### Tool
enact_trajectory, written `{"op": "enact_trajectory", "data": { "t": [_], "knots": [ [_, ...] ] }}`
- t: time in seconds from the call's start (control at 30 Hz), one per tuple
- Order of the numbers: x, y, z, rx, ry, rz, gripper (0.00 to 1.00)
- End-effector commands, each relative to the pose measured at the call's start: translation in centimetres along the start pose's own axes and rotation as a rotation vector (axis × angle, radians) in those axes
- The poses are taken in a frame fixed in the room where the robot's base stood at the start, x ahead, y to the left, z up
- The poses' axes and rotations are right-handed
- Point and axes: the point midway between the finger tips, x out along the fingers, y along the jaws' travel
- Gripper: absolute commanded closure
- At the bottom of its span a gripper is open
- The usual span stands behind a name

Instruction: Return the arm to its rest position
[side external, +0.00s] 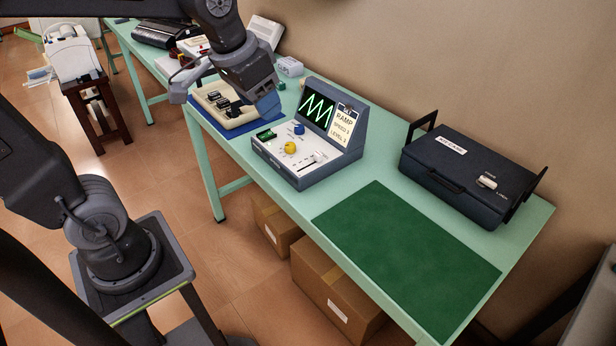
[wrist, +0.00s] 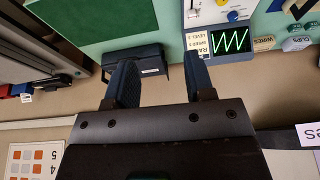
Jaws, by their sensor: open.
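My gripper (side external: 267,104) hangs over the bench, just behind and left of the grey console (side external: 325,160) in the side view. In the wrist view my gripper (wrist: 160,72) shows two dark fingers spread apart with nothing between them. The console has a screen with a green zigzag trace, a yellow knob, a blue knob and a card reading RAMP. Part of it shows upside down at the top of the wrist view (wrist: 232,42). I cannot tell from these views how high the fingertips are above the bench.
A dark closed case (side external: 470,170) stands at the bench's back right. A green mat (side external: 405,255) lies bare in front. A cream tray (side external: 222,112) with dark parts sits close to my gripper at left. Cardboard boxes (side external: 330,295) are under the bench. The wall is behind.

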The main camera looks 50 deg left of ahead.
Motion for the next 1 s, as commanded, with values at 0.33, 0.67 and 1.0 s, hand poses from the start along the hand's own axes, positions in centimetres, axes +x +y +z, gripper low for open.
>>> {"op": "enact_trajectory", "data": {
  "t": [0.33, 0.67, 1.0],
  "knots": [
    [-1.1, 1.7, 8.6, -0.004, 0.137, 0.018, 0.51],
    [-1.0, 1.8, 9.3, -0.006, 0.146, 0.021, 0.51],
    [-1.0, 1.8, 9.3, -0.005, 0.146, 0.021, 0.51]
  ]
}}
